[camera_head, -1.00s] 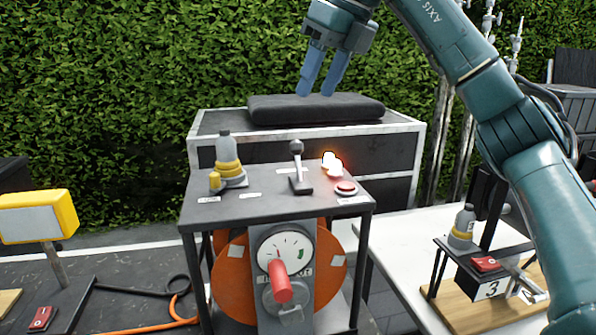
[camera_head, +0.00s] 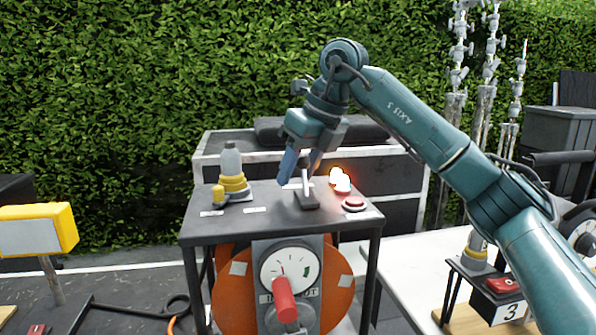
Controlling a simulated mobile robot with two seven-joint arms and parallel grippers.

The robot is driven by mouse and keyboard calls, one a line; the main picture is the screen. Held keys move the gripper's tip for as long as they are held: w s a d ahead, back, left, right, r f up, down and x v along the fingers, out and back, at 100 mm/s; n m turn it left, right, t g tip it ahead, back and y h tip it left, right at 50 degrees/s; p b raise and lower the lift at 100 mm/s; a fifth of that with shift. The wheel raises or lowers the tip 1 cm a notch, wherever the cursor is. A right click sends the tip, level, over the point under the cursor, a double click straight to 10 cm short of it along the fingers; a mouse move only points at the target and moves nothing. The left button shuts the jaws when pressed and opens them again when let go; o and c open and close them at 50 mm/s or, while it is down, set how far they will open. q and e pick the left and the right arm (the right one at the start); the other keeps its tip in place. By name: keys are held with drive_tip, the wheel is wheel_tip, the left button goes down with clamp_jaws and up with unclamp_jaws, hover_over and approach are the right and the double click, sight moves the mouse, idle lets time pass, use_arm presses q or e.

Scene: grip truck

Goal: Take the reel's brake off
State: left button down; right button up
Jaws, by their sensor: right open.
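The reel (camera_head: 233,300) is an orange drum under a dark table-topped stand (camera_head: 222,228). A lever (camera_head: 306,187) stands on a black base on the stand's top; its knob is hidden by my gripper. My right gripper (camera_head: 298,176) is open, fingers pointing down, around or just in front of the lever's upper part; I cannot tell whether it touches. On the stand's front are a round dial (camera_head: 285,264) with a green patch and a red handle (camera_head: 285,299) below it. My left gripper is not in view.
On the stand top are a grey-and-yellow bottle-shaped fitting (camera_head: 232,172), a glowing lamp (camera_head: 341,181) and a red button (camera_head: 355,202). A black case (camera_head: 408,200) stands behind. A white table (camera_head: 395,268) is at right, a yellow lamp box (camera_head: 36,230) at left.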

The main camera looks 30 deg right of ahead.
drive_tip(key=shift+w+f, duration=0.1)
drive_tip(key=shift+f, duration=0.15)
clamp_jaws()
idle(0.3)
